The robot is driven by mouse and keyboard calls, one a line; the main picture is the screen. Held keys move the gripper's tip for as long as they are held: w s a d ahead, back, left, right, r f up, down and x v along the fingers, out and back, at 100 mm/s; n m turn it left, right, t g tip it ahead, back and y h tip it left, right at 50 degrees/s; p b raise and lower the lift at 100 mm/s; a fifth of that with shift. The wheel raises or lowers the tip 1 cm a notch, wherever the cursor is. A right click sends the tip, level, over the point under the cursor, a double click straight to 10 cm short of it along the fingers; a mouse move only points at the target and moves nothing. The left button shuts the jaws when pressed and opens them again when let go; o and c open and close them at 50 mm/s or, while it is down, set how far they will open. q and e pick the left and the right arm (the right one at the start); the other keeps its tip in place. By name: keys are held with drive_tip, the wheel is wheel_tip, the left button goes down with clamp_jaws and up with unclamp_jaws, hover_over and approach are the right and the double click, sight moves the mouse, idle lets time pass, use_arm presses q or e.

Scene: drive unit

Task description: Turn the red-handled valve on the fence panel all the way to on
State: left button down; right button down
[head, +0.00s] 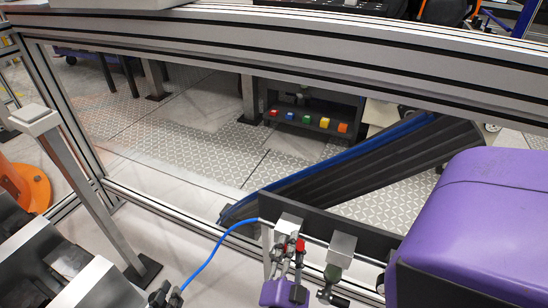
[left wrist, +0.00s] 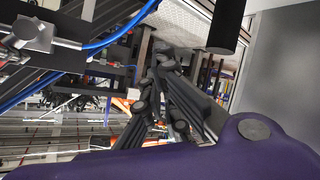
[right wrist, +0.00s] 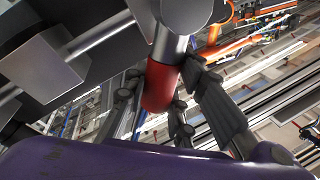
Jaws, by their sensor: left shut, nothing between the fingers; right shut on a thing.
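The red handle (head: 300,245) of the valve is on the dark fence panel (head: 365,237), low in the head view. It fills the middle of the right wrist view (right wrist: 160,88) as a red cylinder on a metal stem. My right gripper (head: 292,250) reaches up to it from below and is shut on it, with fingers on either side. The fingers hide part of the handle and valve. My left gripper (head: 165,292) is at the bottom edge, left of the valve and apart from it. Its fingers are together and empty in the left wrist view (left wrist: 165,85).
A blue hose (head: 205,258) curves from the valve down toward my left gripper. A metal block (head: 342,246) is on the panel right of the handle. An aluminium rail (head: 300,30) crosses the top. A dark sloping conveyor (head: 350,165) lies behind the panel.

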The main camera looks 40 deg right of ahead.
drive_tip(key=shift+w+r, duration=0.15)
use_arm(q)
drive_tip(key=w+d+r+m+g+h, duration=0.2)
drive_tip(key=d+r+g+h, duration=0.1)
drive_tip(key=d+r, duration=0.4)
drive_tip(key=w+d+r+m+g+h, duration=0.1)
drive_tip(key=w+d+r+g+h, duration=0.2)
drive_tip(key=d, duration=0.6)
use_arm(e)
drive_tip(key=shift+a, duration=0.1)
use_arm(q)
drive_tip(key=shift+s+d+f+m+g+h, duration=0.15)
drive_tip(key=shift+s+d+f+g, duration=0.6)
drive_tip(key=shift+s+d, duration=1.1)
drive_tip(key=shift+s+d+f+m+g+h, duration=0.1)
drive_tip(key=shift+s+d+f+g, duration=0.6)
drive_tip(key=shift+s+d, duration=1.1)
drive_tip(key=shift+s+d+f+m+g+h, duration=0.15)
drive_tip(key=shift+s+d+f+g, duration=0.6)
drive_tip(key=shift+s+d, duration=1.05)
drive_tip(key=shift+w+d, duration=0.25)
